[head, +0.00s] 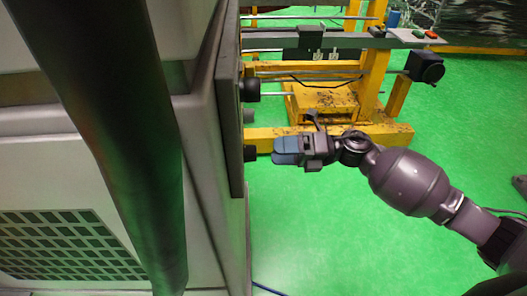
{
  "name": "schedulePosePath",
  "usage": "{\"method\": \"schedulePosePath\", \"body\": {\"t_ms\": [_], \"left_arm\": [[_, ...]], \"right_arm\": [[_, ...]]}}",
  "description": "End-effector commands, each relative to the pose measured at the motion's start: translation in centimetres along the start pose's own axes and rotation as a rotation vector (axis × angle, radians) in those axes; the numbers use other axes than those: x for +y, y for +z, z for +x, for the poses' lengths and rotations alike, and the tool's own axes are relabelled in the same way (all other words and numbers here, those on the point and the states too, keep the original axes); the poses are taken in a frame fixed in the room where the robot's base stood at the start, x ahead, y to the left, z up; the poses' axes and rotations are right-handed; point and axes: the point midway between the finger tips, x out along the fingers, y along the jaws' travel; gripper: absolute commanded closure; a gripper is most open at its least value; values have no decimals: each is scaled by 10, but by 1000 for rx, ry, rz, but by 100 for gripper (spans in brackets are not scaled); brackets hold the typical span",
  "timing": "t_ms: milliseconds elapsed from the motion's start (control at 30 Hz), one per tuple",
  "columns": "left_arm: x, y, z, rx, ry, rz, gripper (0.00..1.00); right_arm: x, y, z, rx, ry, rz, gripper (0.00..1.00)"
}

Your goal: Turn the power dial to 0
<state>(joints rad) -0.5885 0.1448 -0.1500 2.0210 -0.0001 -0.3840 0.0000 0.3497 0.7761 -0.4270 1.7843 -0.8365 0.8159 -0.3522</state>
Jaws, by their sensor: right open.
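The dark control panel (232,110) on the cabinet's right side is seen nearly edge-on. A large black knob (251,90) sticks out from it, and a smaller black knob (250,153) sits lower in the picture. I cannot tell which is the power dial, and their markings are hidden at this angle. My right gripper (277,150) has blue fingertips that point left at the lower knob. It is open, and a small gap separates it from the knob. My left gripper is out of view.
The grey cabinet (80,165) with a vent grille fills the left. A yellow machine frame (330,105) with metal rods stands behind my right gripper. Green floor (330,235) is clear below my right arm.

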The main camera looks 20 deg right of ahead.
Motion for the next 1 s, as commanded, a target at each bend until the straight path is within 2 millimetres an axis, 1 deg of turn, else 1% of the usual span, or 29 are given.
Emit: {"method": "schedulePosePath", "body": {"t_ms": [33,100,200,333,500,1000], "left_arm": [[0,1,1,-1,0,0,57],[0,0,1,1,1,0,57],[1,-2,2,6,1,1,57],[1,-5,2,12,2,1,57],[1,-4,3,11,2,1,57],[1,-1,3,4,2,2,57]], "right_arm": [[-2,-1,-11,0,-3,2,33],[-2,-1,-22,0,-3,3,33],[-2,-1,-36,0,-3,2,33],[-1,0,-48,0,-1,0,33],[0,0,-53,1,-1,0,33],[0,1,-53,-3,-1,9,33]]}}
